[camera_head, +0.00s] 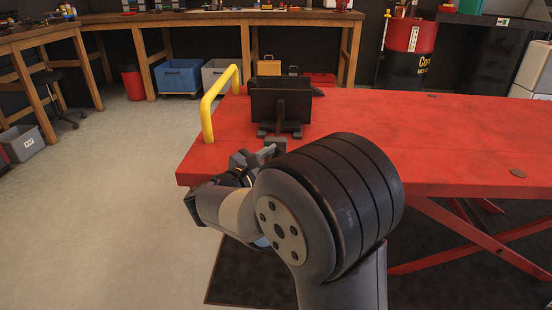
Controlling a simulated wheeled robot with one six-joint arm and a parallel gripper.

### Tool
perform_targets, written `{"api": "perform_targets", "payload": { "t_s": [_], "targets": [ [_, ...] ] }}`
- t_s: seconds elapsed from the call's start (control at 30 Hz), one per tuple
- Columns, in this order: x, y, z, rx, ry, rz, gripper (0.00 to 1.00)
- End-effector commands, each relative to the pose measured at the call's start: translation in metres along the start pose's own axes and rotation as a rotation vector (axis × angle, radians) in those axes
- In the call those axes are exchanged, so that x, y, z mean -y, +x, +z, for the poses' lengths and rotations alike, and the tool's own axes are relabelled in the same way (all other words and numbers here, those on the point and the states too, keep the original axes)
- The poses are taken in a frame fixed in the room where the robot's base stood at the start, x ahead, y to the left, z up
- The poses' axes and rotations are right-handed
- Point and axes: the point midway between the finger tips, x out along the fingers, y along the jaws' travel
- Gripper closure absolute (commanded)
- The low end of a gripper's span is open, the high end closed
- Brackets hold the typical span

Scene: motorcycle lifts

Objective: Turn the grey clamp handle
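A black wheel clamp (281,98) stands on the red lift table (420,135) near its left end. A short grey bar, which looks like the clamp handle (275,145), sticks out low at the clamp's near side. My gripper (260,157) is just in front of the clamp, at the near edge of the red table, close to this bar. My own arm covers much of the gripper and part of the bar. I cannot tell whether the fingers touch the bar or how far apart they are.
A yellow bent rail (208,110) rises from the table's left end, left of the clamp. Wooden workbenches (215,18) line the back, with a blue bin (180,76) below. A red-and-black drum (408,55) stands behind the table. Floor is open at left.

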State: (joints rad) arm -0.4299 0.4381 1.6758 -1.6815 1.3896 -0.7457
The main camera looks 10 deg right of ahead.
Motion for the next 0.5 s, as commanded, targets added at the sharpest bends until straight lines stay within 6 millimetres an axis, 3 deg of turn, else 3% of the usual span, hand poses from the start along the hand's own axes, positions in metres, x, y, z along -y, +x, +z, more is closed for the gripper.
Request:
{"api": "perform_targets", "payload": {
  "t_s": [0.5],
  "targets": [
    [0.0002, -0.0003, -0.0003, 0.0, -0.001, 0.0, 1.0]
  ]
}}
